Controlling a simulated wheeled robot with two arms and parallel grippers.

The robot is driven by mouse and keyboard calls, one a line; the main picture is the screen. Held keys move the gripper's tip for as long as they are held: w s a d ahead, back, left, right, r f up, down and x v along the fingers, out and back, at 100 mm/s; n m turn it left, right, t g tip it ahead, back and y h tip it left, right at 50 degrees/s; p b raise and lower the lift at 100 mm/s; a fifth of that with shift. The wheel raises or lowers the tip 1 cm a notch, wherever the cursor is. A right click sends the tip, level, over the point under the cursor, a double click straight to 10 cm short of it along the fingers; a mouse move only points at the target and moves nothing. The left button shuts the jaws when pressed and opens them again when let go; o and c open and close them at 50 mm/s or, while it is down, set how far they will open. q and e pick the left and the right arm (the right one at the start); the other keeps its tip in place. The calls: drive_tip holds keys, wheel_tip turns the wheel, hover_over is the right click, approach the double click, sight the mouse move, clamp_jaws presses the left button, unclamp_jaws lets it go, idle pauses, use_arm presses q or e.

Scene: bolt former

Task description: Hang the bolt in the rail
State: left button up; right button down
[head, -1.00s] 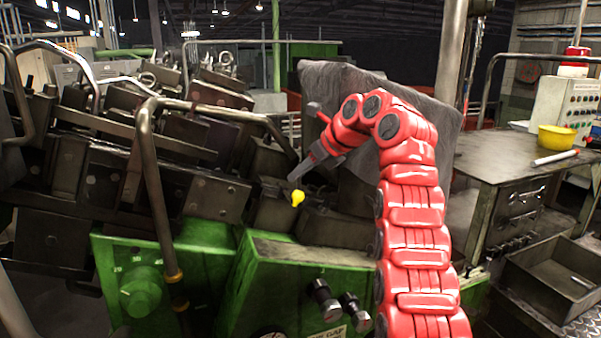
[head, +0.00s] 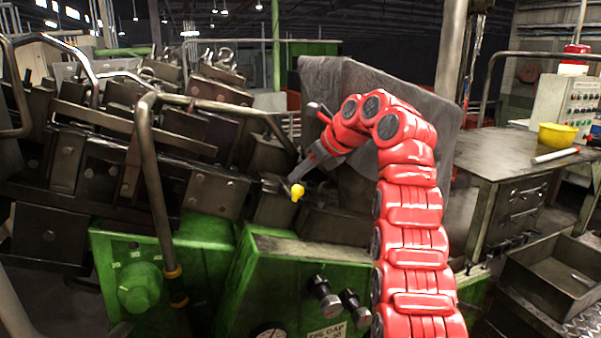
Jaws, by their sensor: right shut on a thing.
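A small yellow bolt (head: 297,192) is at the tip of my right gripper (head: 294,180), whose red arm comes in from the lower right. The gripper's dark fingers point down and left and are shut on the bolt. The bolt appears just in front of, or at, the dark metal rail part (head: 272,205) above the green machine housing. I cannot tell whether the bolt touches the rail or sits in its slot. My left gripper is not in view.
Dark machine blocks and a bent tube handle (head: 150,150) stand to the left. Black knobs (head: 325,298) project from the green housing (head: 270,275). A grey sheet (head: 345,85) hangs behind my right arm. A bench with a yellow bowl (head: 557,136) stands at right.

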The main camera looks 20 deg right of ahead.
drive_tip(key=shift+f+b, duration=1)
drive_tip(key=shift+f, duration=0.1)
idle(0.5)
drive_tip(key=c, duration=0.9)
unclamp_jaws()
drive_tip(key=shift+o, duration=1.1)
drive_tip(key=shift+f, duration=0.1)
drive_tip(key=shift+d+f, duration=0.1)
